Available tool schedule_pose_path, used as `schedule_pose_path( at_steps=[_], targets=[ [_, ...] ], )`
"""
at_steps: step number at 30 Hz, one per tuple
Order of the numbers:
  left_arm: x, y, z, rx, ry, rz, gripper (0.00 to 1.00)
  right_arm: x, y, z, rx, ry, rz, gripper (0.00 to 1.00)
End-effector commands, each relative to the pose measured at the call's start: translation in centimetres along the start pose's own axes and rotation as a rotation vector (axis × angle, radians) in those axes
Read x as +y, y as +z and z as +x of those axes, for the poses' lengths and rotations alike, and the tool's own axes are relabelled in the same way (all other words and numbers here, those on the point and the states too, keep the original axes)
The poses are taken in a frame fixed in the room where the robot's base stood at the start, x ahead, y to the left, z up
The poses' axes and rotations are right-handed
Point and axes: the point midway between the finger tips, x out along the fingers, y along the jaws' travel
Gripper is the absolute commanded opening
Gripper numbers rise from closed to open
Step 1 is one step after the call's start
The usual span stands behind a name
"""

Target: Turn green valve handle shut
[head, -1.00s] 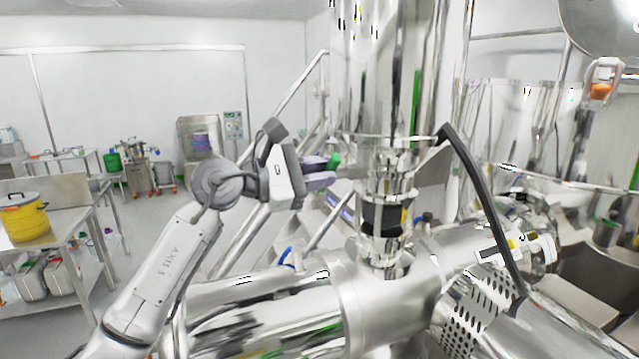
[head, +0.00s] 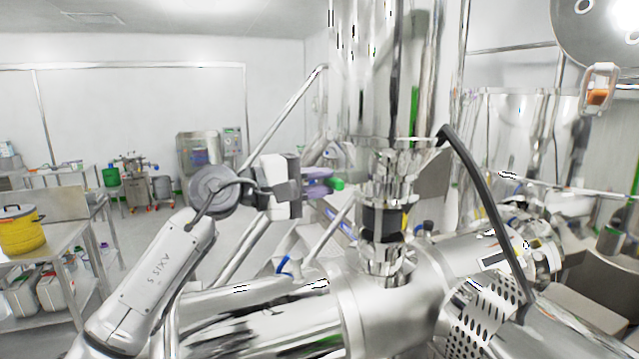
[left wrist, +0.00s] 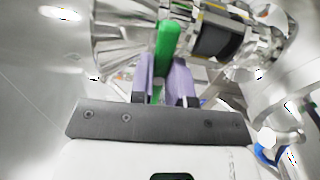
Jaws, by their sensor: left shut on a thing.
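The green valve handle (head: 338,184) sticks out to the left of the steel valve body (head: 386,222) under the tall vertical pipe. It also shows in the left wrist view (left wrist: 167,42), as a green bar between my two purple fingers. My left gripper (head: 326,181) comes in from the left and is shut on the handle; it also shows in the left wrist view (left wrist: 166,82). In the head view the fingers hide most of the handle and only its green end shows. My right gripper is not in view.
A large horizontal steel vessel (head: 375,310) lies below the valve. A black hose (head: 487,205) arches down on the right. A slanted steel rail (head: 292,117) stands behind my left gripper. A yellow pot (head: 20,230) stands on a table at far left.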

Motion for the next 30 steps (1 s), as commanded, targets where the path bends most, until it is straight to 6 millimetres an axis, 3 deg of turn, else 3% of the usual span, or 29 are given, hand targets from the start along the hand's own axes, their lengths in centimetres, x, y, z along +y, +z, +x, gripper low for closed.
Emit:
schedule_pose_path(
  at_steps=[23,24,30],
  targets=[
    [-0.01,0.07,0.00,-0.001,0.000,0.085,0.00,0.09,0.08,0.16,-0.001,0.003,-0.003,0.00],
    [-0.02,0.07,0.01,-0.001,0.000,0.085,0.21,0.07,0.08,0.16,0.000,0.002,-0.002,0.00],
    [-0.05,0.04,0.01,-0.001,0.000,0.083,0.40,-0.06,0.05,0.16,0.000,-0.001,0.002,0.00]
  ],
)
